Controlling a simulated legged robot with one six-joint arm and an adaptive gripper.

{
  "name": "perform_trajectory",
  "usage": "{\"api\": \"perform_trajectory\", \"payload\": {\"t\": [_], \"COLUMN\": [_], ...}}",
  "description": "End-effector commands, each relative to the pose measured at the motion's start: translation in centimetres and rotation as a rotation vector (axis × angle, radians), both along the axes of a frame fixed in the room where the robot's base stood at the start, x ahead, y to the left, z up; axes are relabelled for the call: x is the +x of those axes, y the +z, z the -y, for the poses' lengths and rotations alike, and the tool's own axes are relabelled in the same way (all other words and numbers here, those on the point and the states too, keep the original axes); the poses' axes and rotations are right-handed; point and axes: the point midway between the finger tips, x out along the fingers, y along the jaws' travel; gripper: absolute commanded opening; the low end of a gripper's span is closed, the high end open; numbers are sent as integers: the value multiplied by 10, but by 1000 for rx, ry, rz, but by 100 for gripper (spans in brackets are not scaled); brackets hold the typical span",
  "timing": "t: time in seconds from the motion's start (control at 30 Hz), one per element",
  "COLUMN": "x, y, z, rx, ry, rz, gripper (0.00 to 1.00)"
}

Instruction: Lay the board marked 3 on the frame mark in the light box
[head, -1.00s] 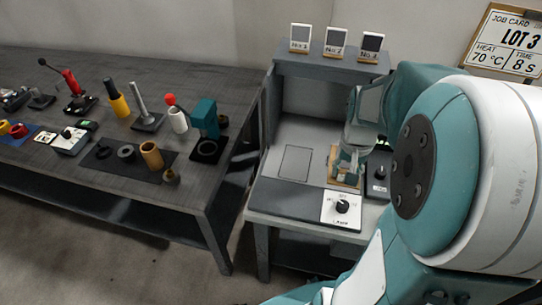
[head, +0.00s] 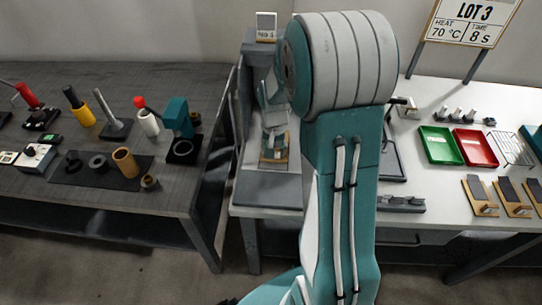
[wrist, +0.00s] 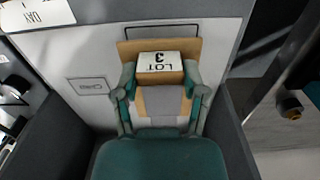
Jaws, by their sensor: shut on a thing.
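My gripper (wrist: 160,97) is shut on a tan board (wrist: 187,48) with a white block marked LOT 3, upside down in the wrist view. In the head view my gripper (head: 273,135) and the board (head: 267,160) are inside the light box (head: 243,110), over its pale floor, near the left side. Whether the board touches the floor I cannot tell. A small outlined rectangle (wrist: 90,86) lies on the floor beside the board in the wrist view.
My arm covers the box's right part. The grey front panel (head: 268,190) borders the floor. The dark bench (head: 150,190) with several tools stands left. On the white bench at right are a green tray (head: 440,145), a red tray (head: 476,148) and several other boards (head: 480,195).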

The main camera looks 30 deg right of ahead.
Motion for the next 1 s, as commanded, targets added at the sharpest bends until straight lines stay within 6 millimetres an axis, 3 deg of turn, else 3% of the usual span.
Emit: {"api": "perform_trajectory", "payload": {"t": [0.2, 0.4, 0.73, 0.77, 0.83, 1.0], "x": [11, 10, 10, 10, 10, 10], "y": [-14, -41, -45, -45, -45, -45], "z": [-3, -4, -3, -3, -3, -3], "rx": [1, -1, -1, -1, -1, -1], "ry": [0, -1, -1, -1, -1, -1], "rz": [1, -1, 2, 2, 2, 2], "gripper": [8, 8, 8, 60, 90, 90]}}
